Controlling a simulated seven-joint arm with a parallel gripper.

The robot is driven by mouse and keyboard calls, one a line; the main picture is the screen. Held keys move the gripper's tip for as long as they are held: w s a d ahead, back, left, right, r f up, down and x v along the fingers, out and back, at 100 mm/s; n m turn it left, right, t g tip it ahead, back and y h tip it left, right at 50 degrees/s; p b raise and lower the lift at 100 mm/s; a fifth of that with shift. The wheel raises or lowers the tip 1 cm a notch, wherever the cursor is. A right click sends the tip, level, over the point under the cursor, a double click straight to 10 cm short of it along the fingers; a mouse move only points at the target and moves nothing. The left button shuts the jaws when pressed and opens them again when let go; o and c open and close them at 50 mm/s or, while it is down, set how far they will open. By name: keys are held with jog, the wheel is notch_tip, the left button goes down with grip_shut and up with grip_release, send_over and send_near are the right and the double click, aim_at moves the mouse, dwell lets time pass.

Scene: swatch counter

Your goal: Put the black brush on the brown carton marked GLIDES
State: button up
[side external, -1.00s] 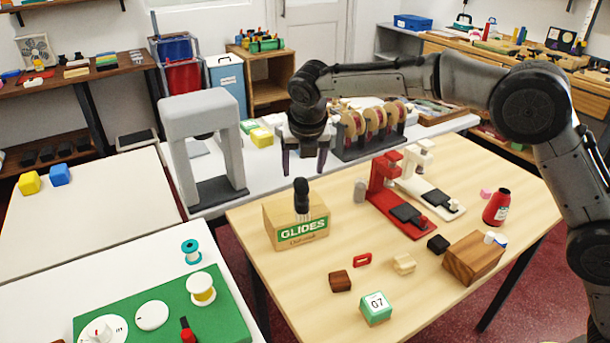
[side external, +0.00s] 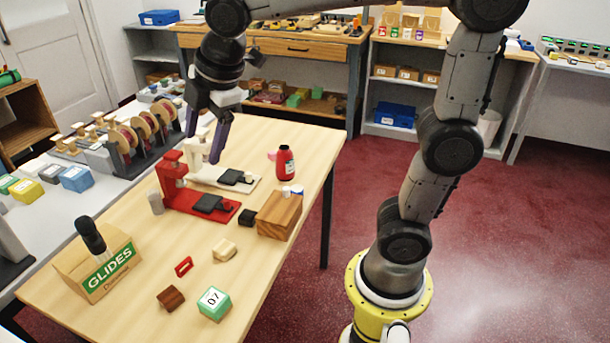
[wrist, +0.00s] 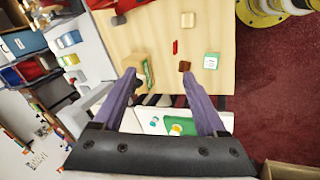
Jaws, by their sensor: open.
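The brown carton marked GLIDES (side external: 78,268) sits at the near left of the wooden table, its green label facing front. The black brush (side external: 91,236) stands nearly upright at the carton's top, handle up, its lower end overlapping the carton in the picture. My gripper (side external: 203,148) is open and empty, fingers pointing down, well apart from the brush and toward the back of the table. In the wrist view my gripper (wrist: 158,72) shows spread fingers, with the carton (wrist: 136,64) near the left fingertip. The brush is not clear there.
A red stand (side external: 180,190) and a white stand (side external: 205,168) are beneath my gripper in the side view. A wooden block (side external: 279,215), red bottle (side external: 285,162), green cube (side external: 214,303) and brown block (side external: 170,298) are on the table. A spool rack (side external: 135,138) stands behind.

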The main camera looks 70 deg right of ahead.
jog(key=s+d+f+m, duration=0.1)
jog(key=s+f+m, duration=0.2)
jog(key=s+m, duration=0.4)
jog(key=s+d+f+m, duration=0.2)
jog(key=s+m, duration=0.4)
jog(key=s, duration=0.5)
jog(key=shift+d+f+m+t+y, duration=0.3)
jog(key=shift+f+m+t, duration=0.1)
jog(key=shift+f, duration=0.25)
